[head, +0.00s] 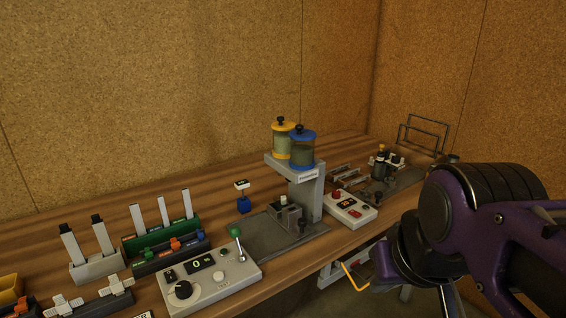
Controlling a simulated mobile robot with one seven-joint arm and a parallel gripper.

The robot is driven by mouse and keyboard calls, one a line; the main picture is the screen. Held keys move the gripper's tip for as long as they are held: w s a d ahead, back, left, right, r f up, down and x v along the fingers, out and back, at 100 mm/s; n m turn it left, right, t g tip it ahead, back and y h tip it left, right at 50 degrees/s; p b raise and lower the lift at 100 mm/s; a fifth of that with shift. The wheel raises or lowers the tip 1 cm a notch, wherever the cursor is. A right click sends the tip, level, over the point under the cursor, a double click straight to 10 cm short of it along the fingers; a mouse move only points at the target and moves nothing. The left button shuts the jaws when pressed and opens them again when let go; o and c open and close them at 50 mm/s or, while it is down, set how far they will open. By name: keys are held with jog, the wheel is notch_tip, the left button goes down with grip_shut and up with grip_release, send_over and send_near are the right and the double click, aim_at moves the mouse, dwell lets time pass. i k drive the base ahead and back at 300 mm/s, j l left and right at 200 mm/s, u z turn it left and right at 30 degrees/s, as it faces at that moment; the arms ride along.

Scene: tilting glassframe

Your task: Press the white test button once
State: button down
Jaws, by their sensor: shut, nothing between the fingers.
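A small white button (219,276) sits on the sloped top of a grey control box (236,284) at the front of the bench. A small label, probably "TEST", is printed just below it. The box also has a black dial, a dark display that seems to read 0, and a lever with a green knob (235,231). My purple and black arm fills the right side of the head view, well to the right of the box. My gripper's fingers cannot be made out in this view. Nothing of mine touches the button.
A stand with yellow and blue jars (302,150) rises behind the control box. A box with red buttons (350,208) lies right of it. A yellow hook (354,277) hangs below the front edge. Space before the bench looks open.

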aim_at(218, 277)
jog(key=u, duration=1.05)
jog(key=i+j+z, duration=0.2)
jog(key=j+z, duration=0.2)
jog(key=j, duration=0.2)
jog(key=k+l, duration=0.05)
